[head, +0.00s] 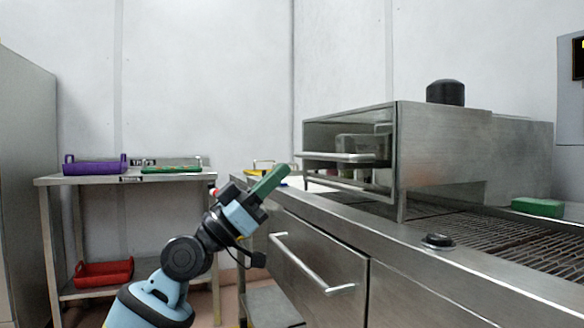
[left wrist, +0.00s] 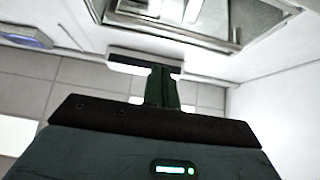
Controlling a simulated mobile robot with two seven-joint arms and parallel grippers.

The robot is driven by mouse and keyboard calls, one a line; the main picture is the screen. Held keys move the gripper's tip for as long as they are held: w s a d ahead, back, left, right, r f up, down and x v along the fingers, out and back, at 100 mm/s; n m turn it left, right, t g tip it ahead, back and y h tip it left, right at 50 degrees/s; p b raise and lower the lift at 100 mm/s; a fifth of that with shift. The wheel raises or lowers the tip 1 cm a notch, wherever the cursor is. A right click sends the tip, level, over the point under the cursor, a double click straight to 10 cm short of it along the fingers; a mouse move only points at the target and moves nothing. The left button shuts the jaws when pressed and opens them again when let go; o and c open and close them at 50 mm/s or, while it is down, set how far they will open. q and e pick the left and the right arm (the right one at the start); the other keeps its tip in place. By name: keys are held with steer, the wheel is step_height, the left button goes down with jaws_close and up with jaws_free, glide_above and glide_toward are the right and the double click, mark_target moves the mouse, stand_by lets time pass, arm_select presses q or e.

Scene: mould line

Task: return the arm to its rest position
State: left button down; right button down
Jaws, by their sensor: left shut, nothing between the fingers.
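My left arm rises from the bottom of the head view. Its gripper (head: 272,180), with green fingers, points up and to the right, in front of the near end of the steel counter. The fingers are together with nothing between them. In the left wrist view the shut fingers (left wrist: 162,88) show in the middle, over a tilted view of floor tiles and wall. My right gripper is in neither view.
A steel counter (head: 320,247) with a drawer handle runs along the right, bearing a steel oven-like housing (head: 455,150) and a wire belt. A green block (head: 537,207) lies at far right. A steel table (head: 120,178) at left holds a purple tray (head: 95,168); a red tray (head: 104,274) sits below.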

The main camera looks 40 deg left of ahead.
arm_select(q)
steer(key=shift+b+v, duration=0.35)
steer(key=shift+v, duration=0.8)
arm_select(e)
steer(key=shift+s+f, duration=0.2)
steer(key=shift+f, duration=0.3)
arm_select(q)
steer(key=shift+w+f, duration=0.15)
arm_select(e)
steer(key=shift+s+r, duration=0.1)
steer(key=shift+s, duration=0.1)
